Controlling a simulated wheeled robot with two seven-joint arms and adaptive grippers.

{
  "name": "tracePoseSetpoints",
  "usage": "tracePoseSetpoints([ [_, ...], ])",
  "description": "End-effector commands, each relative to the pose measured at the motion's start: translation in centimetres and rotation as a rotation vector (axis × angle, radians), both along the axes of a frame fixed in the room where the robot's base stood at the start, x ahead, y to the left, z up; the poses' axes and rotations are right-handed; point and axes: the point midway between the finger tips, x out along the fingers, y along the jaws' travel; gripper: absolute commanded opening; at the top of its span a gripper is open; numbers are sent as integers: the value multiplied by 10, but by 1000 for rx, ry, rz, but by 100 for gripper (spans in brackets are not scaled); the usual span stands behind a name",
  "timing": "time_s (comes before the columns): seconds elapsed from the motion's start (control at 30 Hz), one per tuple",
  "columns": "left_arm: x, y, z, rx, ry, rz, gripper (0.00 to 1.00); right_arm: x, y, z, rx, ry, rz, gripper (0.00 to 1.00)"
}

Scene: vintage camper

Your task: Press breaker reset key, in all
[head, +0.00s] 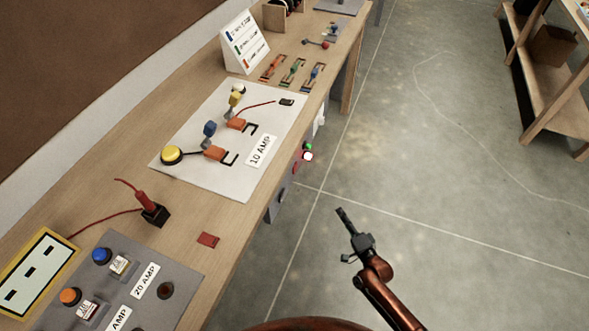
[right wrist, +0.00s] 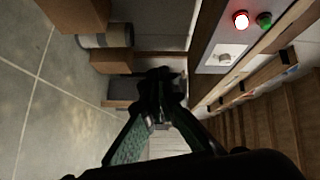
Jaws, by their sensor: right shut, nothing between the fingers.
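A grey panel sits on the front side of the bench. It carries a brightly lit red lamp (head: 307,156) and a green lamp (head: 309,147), which also show in the right wrist view as the red lamp (right wrist: 240,19) and green lamp (right wrist: 264,19). Below the lamps there, a pale round key or knob (right wrist: 226,57) sits on the panel (right wrist: 210,63); no readable label says it is the breaker reset key. My right gripper (head: 341,212) is shut and empty, out over the floor and apart from the panel. It also fills the lower right wrist view (right wrist: 160,88). My left gripper is not in view.
The wooden bench (head: 120,160) holds a white "10 AMP" board (head: 190,150), a grey "20 AMP" board (head: 185,285), a black block with a red plug (head: 153,214) and a small red piece (head: 208,240). A shelf (head: 555,110) stands right. The floor (head: 450,200) between is clear.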

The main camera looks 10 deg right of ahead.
Motion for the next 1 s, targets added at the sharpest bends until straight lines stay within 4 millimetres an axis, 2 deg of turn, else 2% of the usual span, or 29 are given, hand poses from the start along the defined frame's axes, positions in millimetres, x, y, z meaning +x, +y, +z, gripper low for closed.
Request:
tracePoseSetpoints([
  [0.03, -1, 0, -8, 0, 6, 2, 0, 12, 9, 25, 85, -53, 15, 0],
  [0.1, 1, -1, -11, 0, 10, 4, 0, 23, 20, 65, 217, -118, 39, 0],
  [0.2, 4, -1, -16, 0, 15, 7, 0, 32, 35, 115, 390, -191, 84, 0],
  [0.3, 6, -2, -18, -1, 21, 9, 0, 34, 45, 154, 530, -243, 128, 0],
  [0.4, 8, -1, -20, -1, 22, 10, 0, 34, 52, 179, 622, -270, 160, 0],
  [0.57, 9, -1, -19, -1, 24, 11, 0, 33, 56, 195, 680, -284, 182, 0],
  [1.0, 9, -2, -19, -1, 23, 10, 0, 36, 61, 195, 678, -285, 180, 0],
])
